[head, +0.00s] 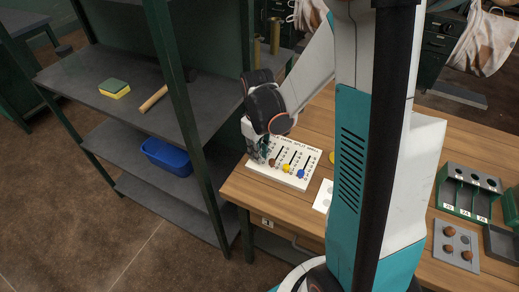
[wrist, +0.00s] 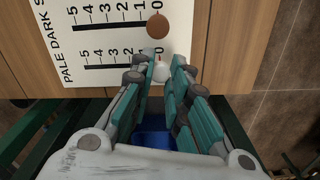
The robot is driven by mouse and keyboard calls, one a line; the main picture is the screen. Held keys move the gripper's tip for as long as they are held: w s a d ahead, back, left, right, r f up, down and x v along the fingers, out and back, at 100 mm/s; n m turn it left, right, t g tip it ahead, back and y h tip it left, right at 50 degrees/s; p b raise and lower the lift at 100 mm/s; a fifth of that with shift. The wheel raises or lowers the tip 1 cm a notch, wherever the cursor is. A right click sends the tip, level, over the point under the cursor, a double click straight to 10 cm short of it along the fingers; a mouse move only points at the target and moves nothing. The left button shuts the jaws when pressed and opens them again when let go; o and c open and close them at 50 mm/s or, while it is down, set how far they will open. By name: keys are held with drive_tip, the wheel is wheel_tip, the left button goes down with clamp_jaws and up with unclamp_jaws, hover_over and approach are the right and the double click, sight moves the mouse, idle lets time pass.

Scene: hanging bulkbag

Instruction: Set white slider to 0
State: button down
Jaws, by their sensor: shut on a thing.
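The white slider knob (wrist: 162,73) sits between the fingertips of my gripper (wrist: 164,66) in the wrist view. My gripper is shut on it. The knob is at the 0 end of its scale, roughly in line with the brown knob (wrist: 157,25), which is also at 0. The slider board (wrist: 95,28) is white with black scales numbered 5 to 0. In the head view, the board (head: 262,167) lies on the wooden bench, and my gripper (head: 262,155) is over its left side. The white knob is hidden there.
Yellow (head: 286,168) and blue (head: 301,173) knobs stand beside the brown one on the board. The bench (head: 255,195) edge is close to the board. A dark metal shelf (head: 80,72) stands left, with a sponge (head: 114,88) and a blue bin (head: 166,157).

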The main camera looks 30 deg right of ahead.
drive_tip(key=c, duration=1.5)
unclamp_jaws()
drive_tip(key=shift+s+a, duration=0.15)
drive_tip(key=shift+a, duration=0.1)
drive_tip(key=shift+r, duration=0.1)
wheel_tip(320, 180, up, 12)
drive_tip(key=shift+d+f, duration=0.1)
drive_tip(key=shift+s+a+r+m+t, duration=0.6)
drive_tip(key=shift+s+a+r+t, duration=0.7)
drive_tip(key=shift+s, duration=0.65)
drive_tip(key=shift+s+a+r+m+t, duration=0.6)
drive_tip(key=shift+s+a+r+t, duration=0.7)
drive_tip(key=shift+s, duration=0.65)
drive_tip(key=shift+s+a+r+m+t, duration=0.6)
drive_tip(key=shift+s+a+r+t, duration=0.35)
drive_tip(key=shift+s+a, duration=0.8)
